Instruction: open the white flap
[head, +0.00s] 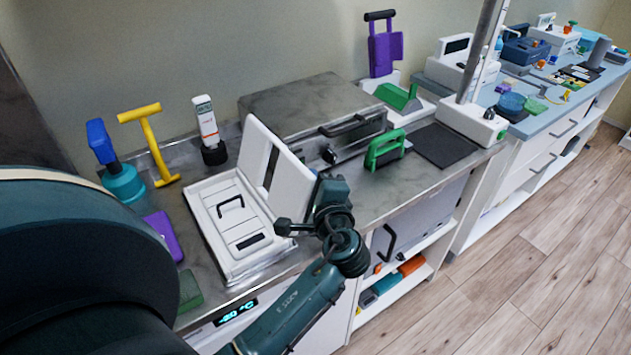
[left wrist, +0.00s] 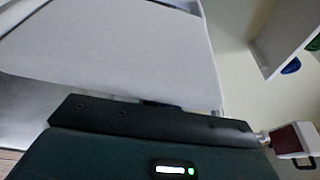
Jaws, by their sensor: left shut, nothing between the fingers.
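The white flap (head: 254,150) stands raised, roughly upright, along the right side of a low white case (head: 207,208) on the grey counter. It has a cut-out in its upper edge. The case's top shows a black handle and a dark slot. My left gripper (head: 322,195) is shut and empty at the flap's right side, close to it; I cannot tell whether they touch. The gripper partly hides the flap's lower right part. A broad white panel, apparently the flap, fills much of the left wrist view (left wrist: 120,50), just beyond the gripper's dark body. My right gripper is out of view.
A grey metal box (head: 310,100) with a black handle stands behind the flap. A yellow tool (head: 152,145), a blue-and-teal bottle (head: 122,180) and a white handheld device (head: 206,122) stand left and behind. A green handle (head: 385,150) stands to the right.

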